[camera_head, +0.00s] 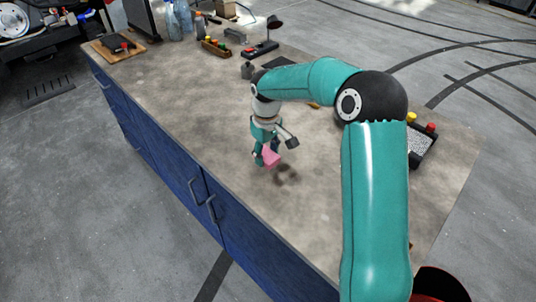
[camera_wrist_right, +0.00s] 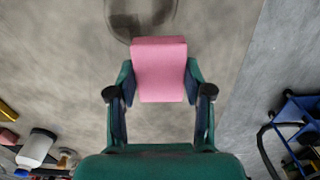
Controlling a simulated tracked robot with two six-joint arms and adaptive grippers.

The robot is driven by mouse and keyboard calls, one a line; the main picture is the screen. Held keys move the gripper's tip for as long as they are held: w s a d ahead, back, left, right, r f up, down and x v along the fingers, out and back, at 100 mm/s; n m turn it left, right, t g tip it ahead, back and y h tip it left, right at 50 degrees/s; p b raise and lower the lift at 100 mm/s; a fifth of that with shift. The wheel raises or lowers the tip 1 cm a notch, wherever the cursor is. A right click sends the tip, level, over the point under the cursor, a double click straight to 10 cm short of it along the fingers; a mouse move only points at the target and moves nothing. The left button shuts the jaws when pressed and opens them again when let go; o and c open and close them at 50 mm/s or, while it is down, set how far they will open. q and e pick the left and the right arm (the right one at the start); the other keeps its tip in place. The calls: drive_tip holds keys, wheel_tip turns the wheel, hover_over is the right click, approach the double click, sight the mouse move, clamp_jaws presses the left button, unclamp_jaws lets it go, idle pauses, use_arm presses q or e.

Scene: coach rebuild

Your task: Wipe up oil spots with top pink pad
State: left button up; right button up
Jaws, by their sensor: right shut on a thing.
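My right gripper (camera_head: 267,153) is shut on a pink pad (camera_head: 273,158). It is over the near-left part of the workbench top, close to the blue front edge. In the right wrist view, the pink pad (camera_wrist_right: 160,68) sits between the two fingers of the gripper (camera_wrist_right: 160,84). A dark, brownish oil spot (camera_head: 287,175) lies on the bench just beside and below the pad; some of the darkness may be shadow. In the wrist view a dark patch (camera_wrist_right: 140,18) shows just beyond the pad. I cannot tell whether the pad touches the bench. My left gripper is not in view.
The bench (camera_head: 170,95) has blue drawers (camera_head: 160,150) below. A board with a tool (camera_head: 117,45), bottles (camera_head: 177,18), a wooden tray (camera_head: 215,48) and a lamp (camera_head: 273,24) stand at the far end. A dark device (camera_head: 421,146) is at the right. The middle left is clear.

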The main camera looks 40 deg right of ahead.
sight(266, 154)
drive_tip(key=shift+r+p, duration=0.3)
drive_tip(key=shift+r, duration=0.3)
wheel_tip(266, 154, up, 2)
drive_tip(key=shift+s+r+p, duration=0.1)
drive_tip(key=shift+p, duration=0.6)
